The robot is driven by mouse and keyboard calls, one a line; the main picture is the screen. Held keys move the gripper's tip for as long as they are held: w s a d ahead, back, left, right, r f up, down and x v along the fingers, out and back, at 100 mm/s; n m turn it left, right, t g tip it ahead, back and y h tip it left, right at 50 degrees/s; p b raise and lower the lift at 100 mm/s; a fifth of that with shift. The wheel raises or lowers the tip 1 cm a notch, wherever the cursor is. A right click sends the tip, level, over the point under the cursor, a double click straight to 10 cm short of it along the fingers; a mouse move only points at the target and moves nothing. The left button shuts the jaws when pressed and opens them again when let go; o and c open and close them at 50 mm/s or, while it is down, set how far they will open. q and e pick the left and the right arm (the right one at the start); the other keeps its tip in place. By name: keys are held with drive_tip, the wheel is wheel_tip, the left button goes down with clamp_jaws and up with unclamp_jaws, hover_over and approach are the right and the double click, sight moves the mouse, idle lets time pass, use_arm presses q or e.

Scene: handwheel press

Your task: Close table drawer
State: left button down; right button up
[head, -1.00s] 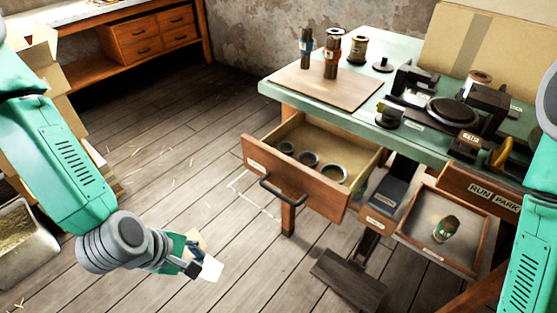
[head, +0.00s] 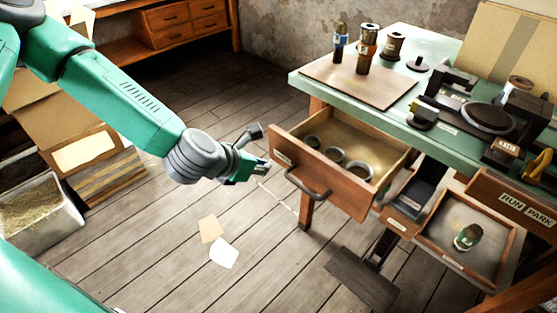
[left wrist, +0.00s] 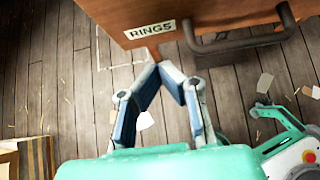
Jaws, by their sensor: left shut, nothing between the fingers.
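The wooden table drawer (head: 346,195) stands pulled out below the green table (head: 440,50), with several rings inside. Its dark bar handle (head: 308,188) is on the front. In the left wrist view the drawer front (left wrist: 205,12) fills the top, with a "RINGS" label (left wrist: 150,33) and the handle (left wrist: 245,40). My left gripper (head: 264,165) is just left of the drawer front, near its left end, apart from the handle. In the left wrist view its fingertips (left wrist: 168,70) come together, empty, below the label. My right gripper is out of view.
A shallow tray (head: 430,245) holding a small green-labelled item (head: 467,237) is right of the drawer. A dark pedal-like plate (head: 362,282) is low in front. Papers (head: 223,252) lie on the floor. Cardboard boxes and a straw-filled bin (head: 38,212) stand at left.

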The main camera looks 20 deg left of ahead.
sight(284, 159)
use_arm(q)
drive_tip(key=w, duration=0.2)
drive_tip(key=w+d+f, duration=0.1)
drive_tip(key=shift+w, duration=0.35)
drive_tip(key=shift+w+d+r, duration=0.15)
drive_tip(key=shift+w+d, duration=0.3)
drive_tip(key=shift+w, duration=0.05)
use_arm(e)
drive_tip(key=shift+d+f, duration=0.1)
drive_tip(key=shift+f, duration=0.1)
use_arm(q)
drive_tip(key=shift+a, duration=0.1)
